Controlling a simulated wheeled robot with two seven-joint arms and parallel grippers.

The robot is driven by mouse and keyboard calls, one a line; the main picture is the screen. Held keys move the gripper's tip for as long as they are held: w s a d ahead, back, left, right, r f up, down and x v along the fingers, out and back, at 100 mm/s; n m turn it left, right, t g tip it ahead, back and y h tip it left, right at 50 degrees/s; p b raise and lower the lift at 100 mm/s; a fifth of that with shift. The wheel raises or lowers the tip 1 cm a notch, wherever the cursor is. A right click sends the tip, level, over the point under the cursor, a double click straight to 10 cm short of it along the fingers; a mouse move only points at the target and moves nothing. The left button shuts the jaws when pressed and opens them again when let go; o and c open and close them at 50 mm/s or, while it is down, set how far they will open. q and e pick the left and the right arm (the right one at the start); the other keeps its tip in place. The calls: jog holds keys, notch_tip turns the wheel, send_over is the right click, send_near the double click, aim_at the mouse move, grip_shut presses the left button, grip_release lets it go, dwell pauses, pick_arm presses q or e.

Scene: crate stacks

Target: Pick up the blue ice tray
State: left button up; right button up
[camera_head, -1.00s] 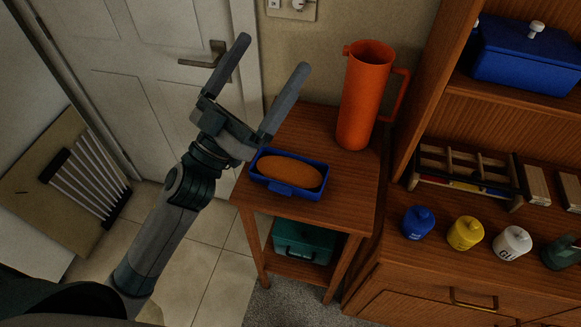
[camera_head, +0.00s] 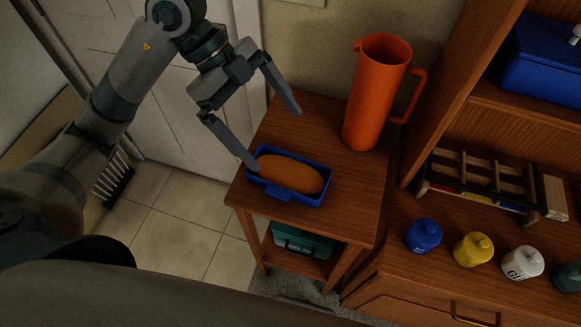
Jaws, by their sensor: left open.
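The blue ice tray (camera_head: 283,194) is a small blue rectangular tray on the top of a small wooden side table (camera_head: 342,218). A brown loaf-shaped thing (camera_head: 291,174) lies in it. My left gripper (camera_head: 278,138) is open, with its fingers spread and pointing down to the right. One fingertip is by the tray's left end; I cannot tell whether it touches. The other is over the table behind the tray. Nothing is between the fingers. My right gripper is not in view.
A tall orange jug (camera_head: 374,95) stands on the table behind and right of the tray. A teal box (camera_head: 303,243) is on the lower shelf. A wooden cabinet (camera_head: 420,283) at right holds several small jars and a blue box (camera_head: 541,66). The table's front right is clear.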

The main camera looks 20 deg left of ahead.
pick_arm(q)
jog(key=a, duration=0.1)
jog(key=w+a+n+y, duration=0.1)
jog(key=a, duration=0.1)
jog(key=w+a+y, duration=0.1)
jog(key=a, duration=0.1)
jog(key=shift+w+f+n+t, duration=0.2)
jog(key=shift+n+t, duration=0.2)
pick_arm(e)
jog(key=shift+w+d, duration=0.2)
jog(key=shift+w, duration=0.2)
pick_arm(q)
jog(key=p+x, duration=0.3)
jog(key=x, duration=0.9)
jog(key=shift+f, duration=0.2)
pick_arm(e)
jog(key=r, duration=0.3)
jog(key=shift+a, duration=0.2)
pick_arm(q)
jog(key=shift+a, duration=0.1)
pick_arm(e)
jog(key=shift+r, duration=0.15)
